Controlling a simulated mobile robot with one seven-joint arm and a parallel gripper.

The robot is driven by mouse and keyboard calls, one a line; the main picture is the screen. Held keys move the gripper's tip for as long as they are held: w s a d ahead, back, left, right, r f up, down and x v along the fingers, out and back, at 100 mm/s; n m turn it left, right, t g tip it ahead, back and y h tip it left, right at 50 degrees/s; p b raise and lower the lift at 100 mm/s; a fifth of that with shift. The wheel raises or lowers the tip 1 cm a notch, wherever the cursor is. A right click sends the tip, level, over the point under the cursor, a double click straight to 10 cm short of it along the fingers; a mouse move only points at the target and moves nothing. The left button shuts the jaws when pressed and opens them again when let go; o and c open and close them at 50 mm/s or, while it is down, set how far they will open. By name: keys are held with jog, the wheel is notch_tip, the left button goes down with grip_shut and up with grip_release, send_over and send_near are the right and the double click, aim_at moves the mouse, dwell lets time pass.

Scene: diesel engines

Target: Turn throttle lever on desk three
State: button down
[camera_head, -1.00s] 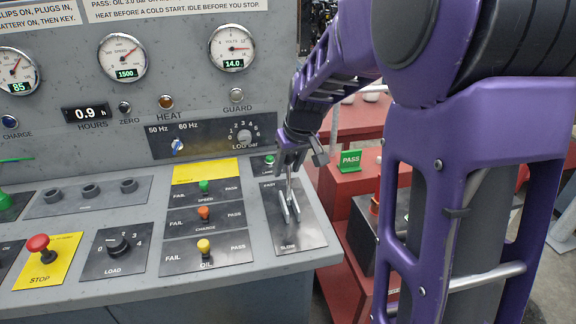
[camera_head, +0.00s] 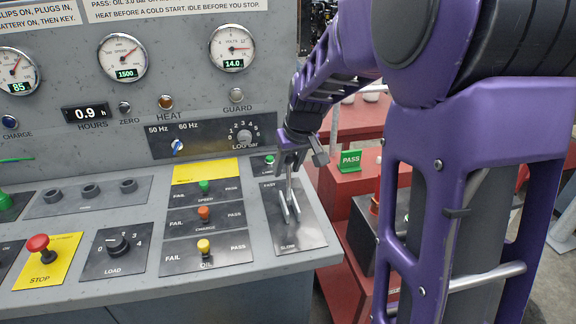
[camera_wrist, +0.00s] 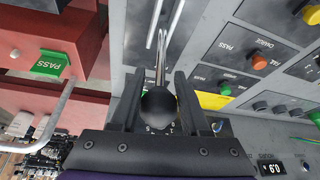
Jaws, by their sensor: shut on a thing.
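The throttle lever (camera_head: 288,185) rises from a dark plate (camera_head: 300,235) marked FAST at the far end and SLOW at the near end, on the right side of the desk. Two metal guide rails flank its slot. In the wrist view the lever's round black knob (camera_wrist: 158,108) sits between my fingers, with its metal rod running up the picture. My gripper (camera_head: 289,160) is shut on the lever near the FAST end; it also shows in the wrist view (camera_wrist: 157,95). The knob is hidden by the gripper in the head view.
A red STOP button (camera_head: 38,244), a LOAD knob (camera_head: 117,245) and FAIL/PASS switches (camera_head: 204,247) stand left of the lever. The upright gauge panel (camera_head: 180,60) rises behind. A red stand with a green PASS sign (camera_head: 350,160) is to the right.

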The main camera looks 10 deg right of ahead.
jog(key=shift+w+r+g+p, duration=0.2)
jog(key=shift+w+g+p, duration=0.1)
jog(key=shift+p, duration=0.5)
jog(key=shift+w+f+p, duration=0.2)
jog(key=shift+w+p, duration=0.05)
jog(key=shift+p, duration=0.15)
jog(key=c, duration=0.5)
grip_release()
jog(key=p+v, duration=0.1)
jog(key=v, duration=1.6)
jog(key=shift+w+r, duration=0.15)
jog(key=shift+r, duration=0.1)
jog(key=shift+w, duration=0.1)
